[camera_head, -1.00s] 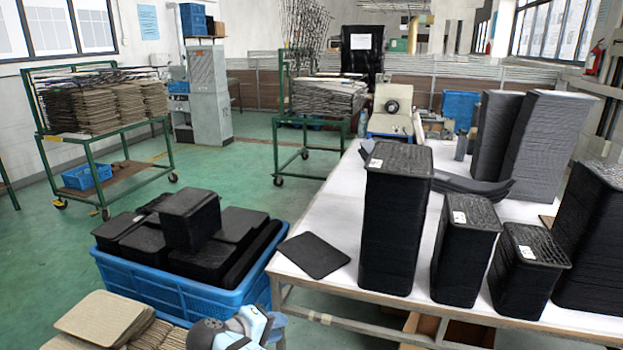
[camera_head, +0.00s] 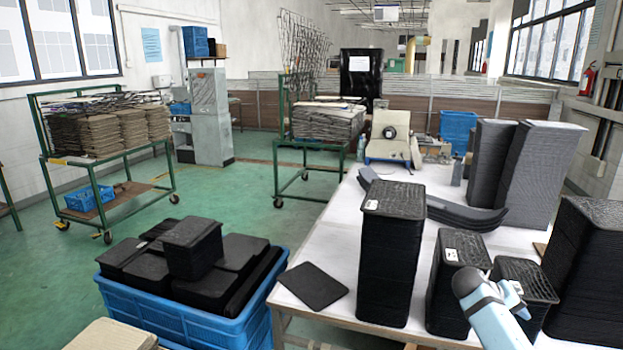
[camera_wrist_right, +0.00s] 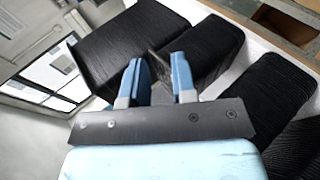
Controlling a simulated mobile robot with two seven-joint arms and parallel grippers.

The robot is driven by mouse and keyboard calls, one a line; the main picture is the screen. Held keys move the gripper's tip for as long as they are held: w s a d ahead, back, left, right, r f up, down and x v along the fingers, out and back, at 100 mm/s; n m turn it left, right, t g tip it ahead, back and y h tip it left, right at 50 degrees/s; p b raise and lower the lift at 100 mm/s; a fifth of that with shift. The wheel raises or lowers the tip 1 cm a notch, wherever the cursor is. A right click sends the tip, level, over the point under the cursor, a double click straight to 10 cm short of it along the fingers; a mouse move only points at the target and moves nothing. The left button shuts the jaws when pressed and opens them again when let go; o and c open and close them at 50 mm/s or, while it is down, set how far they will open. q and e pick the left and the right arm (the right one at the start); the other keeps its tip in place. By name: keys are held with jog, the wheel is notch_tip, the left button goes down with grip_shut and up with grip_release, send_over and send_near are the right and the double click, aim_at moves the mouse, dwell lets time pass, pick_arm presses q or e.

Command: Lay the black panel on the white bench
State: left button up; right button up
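A thin flat black panel (camera_head: 312,286) lies alone near the front left corner of the white bench (camera_head: 345,215), left of a tall black stack. My right arm comes in at the lower right of the head view. Its gripper (camera_head: 515,297) is small there, over the short black stacks at the bench's front. In the right wrist view the two blue fingers of my right gripper (camera_wrist_right: 160,76) stand apart with nothing between them. Black stacks lie beyond them. My left gripper is not in view.
A tall black stack (camera_head: 390,258) and shorter stacks (camera_head: 457,255) crowd the bench front. Curved black pieces (camera_head: 440,208) and tall dark stacks (camera_head: 541,170) stand behind. A blue crate (camera_head: 190,325) full of black stacks is left of the bench. Bare bench top shows behind the panel.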

jog(key=s+d+r+m, duration=0.15)
jog(key=d+r, duration=0.25)
jog(key=d, duration=0.4)
jog(key=w+a+n+t+y, duration=0.3)
jog(key=w+a+n+t, duration=0.15)
jog(key=w+t, duration=0.55)
jog(key=w+a+r+n+t+y, duration=0.2)
jog(key=w+a+r+t+y, duration=0.4)
jog(key=a+r+t, duration=0.15)
jog(key=s+a+f+g+y, duration=0.1)
jog(key=s+a+f, duration=0.4)
jog(key=s+f, duration=0.25)
jog(key=s+a+f+n+g+y, duration=0.1)
jog(key=s+a+f, duration=0.3)
jog(key=s+f, duration=0.35)
jog(key=s+a+f+g+y, duration=0.1)
jog(key=s+a+f, duration=0.45)
jog(key=f, duration=0.35)
jog(key=s+a+f+g, duration=0.1)
jog(key=s+a+f, duration=0.1)
jog(key=s, duration=0.7)
jog(key=s+a+f+g+y, duration=0.1)
jog(key=s+a, duration=0.3)
jog(key=s, duration=0.5)
jog(key=s+a+f+g+y, duration=0.1)
jog(key=s+a+f, duration=0.2)
jog(key=s, duration=0.7)
jog(key=shift+a+f+m+p, duration=0.25)
jog(key=shift+a+m+p, duration=0.05)
jog(key=shift+m+p, duration=0.1)
